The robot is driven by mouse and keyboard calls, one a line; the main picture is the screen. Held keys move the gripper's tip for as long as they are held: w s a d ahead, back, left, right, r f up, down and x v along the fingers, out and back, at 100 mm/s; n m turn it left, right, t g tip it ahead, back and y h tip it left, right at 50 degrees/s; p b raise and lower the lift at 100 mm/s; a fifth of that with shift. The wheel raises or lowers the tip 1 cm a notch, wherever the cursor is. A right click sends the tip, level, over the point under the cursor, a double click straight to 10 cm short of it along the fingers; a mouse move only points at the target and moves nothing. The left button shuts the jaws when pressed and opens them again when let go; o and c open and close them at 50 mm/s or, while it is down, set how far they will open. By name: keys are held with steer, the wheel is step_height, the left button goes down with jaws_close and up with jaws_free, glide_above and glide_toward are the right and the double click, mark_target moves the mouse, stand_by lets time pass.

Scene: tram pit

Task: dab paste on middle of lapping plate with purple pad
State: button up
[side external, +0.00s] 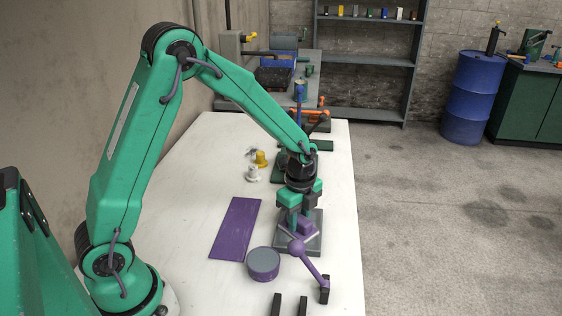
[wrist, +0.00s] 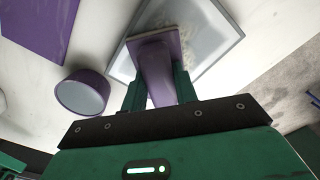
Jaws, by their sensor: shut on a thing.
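My gripper (side external: 301,212) is shut on the purple pad (wrist: 157,72), with its green fingers on either side of the handle. The pad has a flat square foot and also shows in the side view (side external: 306,227). It is over the grey lapping plate (side external: 313,248), which shows in the wrist view (wrist: 228,18) as a pale surface with a grey rim and a mottled patch beside the pad. I cannot tell whether the pad touches the plate. A round purple tub (side external: 263,268) with a grey top stands left of the plate; it also shows in the wrist view (wrist: 82,95).
A purple mat (side external: 235,228) lies on the white table (side external: 190,185). A purple ball-ended rod (side external: 313,268) rises near the plate's front, beside black posts (side external: 275,304). White (side external: 252,173) and yellow (side external: 261,159) small pieces stand farther back. The table's right edge is close to the plate.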

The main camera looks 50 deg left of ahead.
steer(key=shift+w+a, duration=2.75)
steer(key=shift+s+d, duration=4.25)
step_height(320, 180, up, 8)
steer(key=shift+w+r, duration=0.1)
